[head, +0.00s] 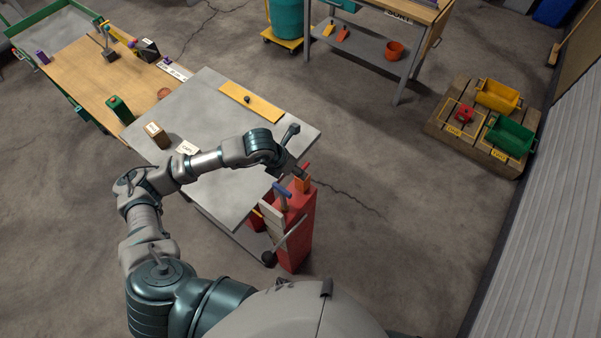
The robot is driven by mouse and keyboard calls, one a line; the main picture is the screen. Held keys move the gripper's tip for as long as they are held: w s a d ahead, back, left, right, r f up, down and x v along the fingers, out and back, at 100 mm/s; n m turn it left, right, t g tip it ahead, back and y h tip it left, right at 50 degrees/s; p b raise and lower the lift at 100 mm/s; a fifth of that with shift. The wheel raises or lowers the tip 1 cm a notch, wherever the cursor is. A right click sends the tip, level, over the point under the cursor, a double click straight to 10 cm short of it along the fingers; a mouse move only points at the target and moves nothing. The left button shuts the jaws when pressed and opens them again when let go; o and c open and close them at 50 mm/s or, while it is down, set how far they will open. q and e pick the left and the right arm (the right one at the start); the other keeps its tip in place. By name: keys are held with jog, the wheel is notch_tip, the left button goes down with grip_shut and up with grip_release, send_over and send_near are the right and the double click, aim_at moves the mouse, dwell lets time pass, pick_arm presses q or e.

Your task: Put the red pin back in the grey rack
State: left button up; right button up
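My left arm comes in from the left and reaches over the grey-topped table. Its gripper (291,168) is at the table's right edge, beside a small orange block (303,184) and a blue handle (283,190) on top of a tall red stand (296,235). The fingers are small and dark, so I cannot tell whether they are open or touching anything. I cannot make out a red pin or a grey rack for certain. My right gripper is not in view.
The grey table (225,195) holds a yellow strip (251,102), a brown block (157,135) and a small card (187,148). A wooden-topped table (85,75) adjoins it at upper left. A pallet (445,125) with yellow and green bins stands right. The floor between is clear.

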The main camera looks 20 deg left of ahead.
pick_arm(q)
jog(key=f, duration=0.2)
jog(key=w+f, duration=0.1)
jog(key=shift+w+d+f, duration=0.1)
jog(key=shift+f, duration=0.25)
jog(key=shift+w+d+f, duration=0.1)
jog(key=shift+d+f, duration=0.1)
jog(key=shift+f, duration=0.15)
jog(key=shift+d, duration=0.2)
jog(key=c, duration=0.8)
jog(key=shift+a, duration=0.15)
grip_shut()
